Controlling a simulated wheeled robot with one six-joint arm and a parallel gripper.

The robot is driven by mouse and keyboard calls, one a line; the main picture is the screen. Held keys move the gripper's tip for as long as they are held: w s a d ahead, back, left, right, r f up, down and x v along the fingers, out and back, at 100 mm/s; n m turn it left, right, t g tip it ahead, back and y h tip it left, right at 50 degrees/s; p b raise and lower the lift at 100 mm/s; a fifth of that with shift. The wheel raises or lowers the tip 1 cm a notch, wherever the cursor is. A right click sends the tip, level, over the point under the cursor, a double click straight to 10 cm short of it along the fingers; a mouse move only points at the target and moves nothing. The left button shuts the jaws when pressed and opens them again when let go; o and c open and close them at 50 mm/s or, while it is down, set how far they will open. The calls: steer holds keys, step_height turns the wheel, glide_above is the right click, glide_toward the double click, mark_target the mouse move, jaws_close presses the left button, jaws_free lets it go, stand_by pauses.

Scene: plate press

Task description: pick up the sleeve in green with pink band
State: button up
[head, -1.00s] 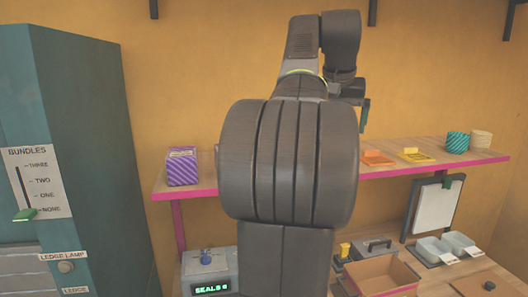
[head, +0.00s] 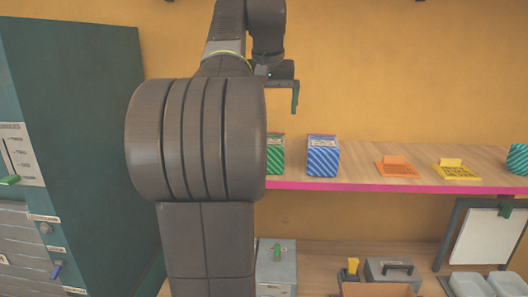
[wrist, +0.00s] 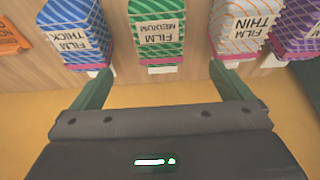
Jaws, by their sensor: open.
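A green striped sleeve (wrist: 156,18) labelled FILM MEDIUM stands on the shelf, in the top middle of the wrist view. In the head view the green sleeve (head: 275,157) is partly hidden behind my arm. In the head view one green finger of my gripper (head: 294,98) shows above the shelf.
A blue striped sleeve (wrist: 76,22) stands left of the green one; orange-striped (wrist: 238,20) and purple-striped (wrist: 296,28) sleeves stand right in the wrist view. The shelf (head: 355,183) has a pink edge. Orange (head: 398,168) and yellow (head: 456,171) flat pieces lie on it.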

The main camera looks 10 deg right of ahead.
mark_target(270, 139)
steer(key=x, duration=1.2)
steer(key=shift+f, duration=0.2)
steer(key=shift+f, duration=0.3)
steer(key=c, duration=1)
steer(key=shift+c, duration=1.2)
steer(key=shift+r, duration=0.15)
